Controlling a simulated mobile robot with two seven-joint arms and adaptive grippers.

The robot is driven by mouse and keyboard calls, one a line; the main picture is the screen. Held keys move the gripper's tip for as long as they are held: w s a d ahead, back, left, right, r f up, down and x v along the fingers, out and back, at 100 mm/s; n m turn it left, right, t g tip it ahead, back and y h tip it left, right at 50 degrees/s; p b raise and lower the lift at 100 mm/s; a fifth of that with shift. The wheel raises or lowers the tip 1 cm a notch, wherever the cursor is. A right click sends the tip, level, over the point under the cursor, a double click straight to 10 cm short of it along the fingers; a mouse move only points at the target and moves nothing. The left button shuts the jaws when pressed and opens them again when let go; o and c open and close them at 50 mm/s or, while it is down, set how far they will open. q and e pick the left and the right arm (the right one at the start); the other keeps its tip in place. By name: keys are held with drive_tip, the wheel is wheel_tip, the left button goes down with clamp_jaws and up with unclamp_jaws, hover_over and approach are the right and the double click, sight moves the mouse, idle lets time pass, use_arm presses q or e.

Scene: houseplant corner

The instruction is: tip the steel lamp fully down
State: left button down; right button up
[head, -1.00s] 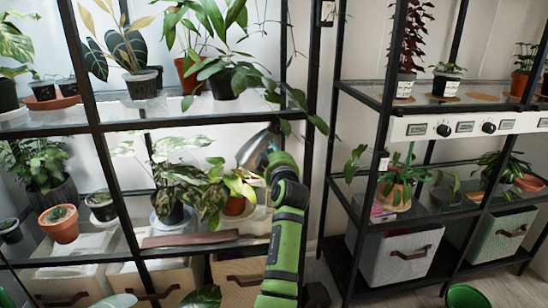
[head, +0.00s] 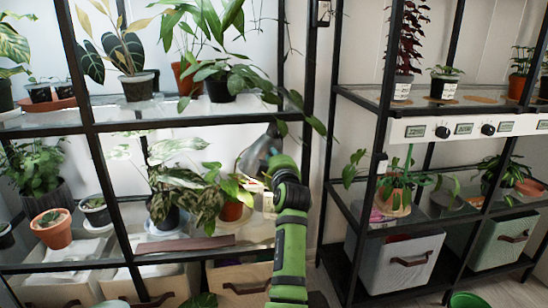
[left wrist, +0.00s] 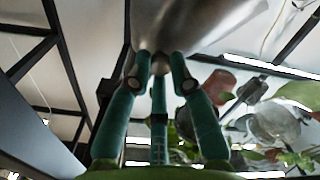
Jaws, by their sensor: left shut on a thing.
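The steel lamp (head: 258,152) is in the middle of the head view, between the shelves of the left rack, beside a plant in a terracotta pot (head: 232,210). Its grey shade slants down to the left. My left gripper (left wrist: 160,60) is shut on the lamp at the shade's end; the shade (left wrist: 205,18) fills the top of the left wrist view. In the head view my green left wrist hides most of the gripper and the lamp's mount. My right gripper is not in view.
Potted plants crowd the left rack around the lamp; a leafy one (head: 168,210) stands to its left. A black rack post (head: 308,120) is close on the right. A second rack with plants and a white control strip (head: 470,128) stands further right.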

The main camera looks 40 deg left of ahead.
use_arm(q)
drive_tip(key=shift+r, duration=0.35)
drive_tip(key=c, duration=1.1)
unclamp_jaws()
drive_tip(key=shift+w, duration=0.1)
drive_tip(key=shift+f, duration=0.25)
drive_tip(key=v, duration=0.7)
drive_tip(key=shift+d, duration=0.15)
